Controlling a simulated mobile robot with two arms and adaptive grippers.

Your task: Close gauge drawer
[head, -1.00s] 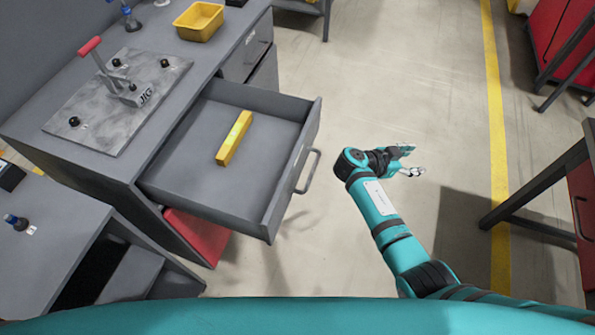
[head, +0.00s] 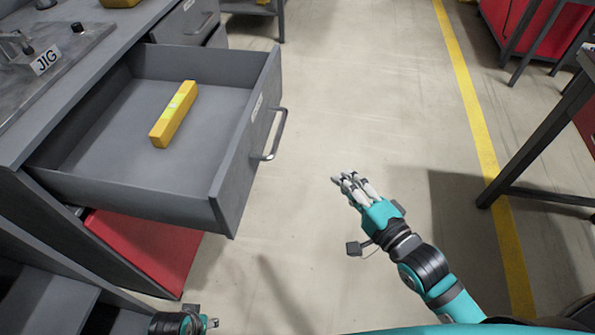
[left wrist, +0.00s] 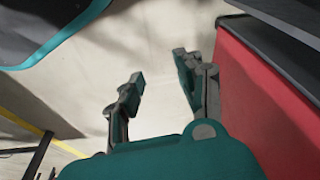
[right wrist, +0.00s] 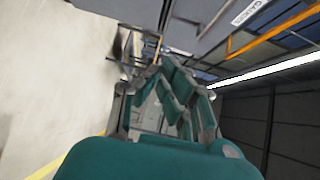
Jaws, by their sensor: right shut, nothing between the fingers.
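The gauge drawer (head: 240,165) is a grey drawer pulled well out of the workbench on the left in the head view. Its bar handle (head: 272,135) is on the front panel. A yellow bar-shaped gauge (head: 173,114) lies inside. My right gripper (head: 352,186) is shut and empty, right of the handle and apart from it, pointing towards the drawer. The right wrist view shows a panel with a GAUGES label (right wrist: 250,12) above the fingers (right wrist: 165,85). My left gripper (left wrist: 160,85) has its fingers spread, beside a red panel; it barely shows at the head view's bottom edge.
A jig plate (head: 40,70) and a yellow bin (head: 120,3) are on the workbench top (head: 95,62). A red panel (head: 150,250) is below the drawer. A dark-legged table (head: 540,130) stands at right.

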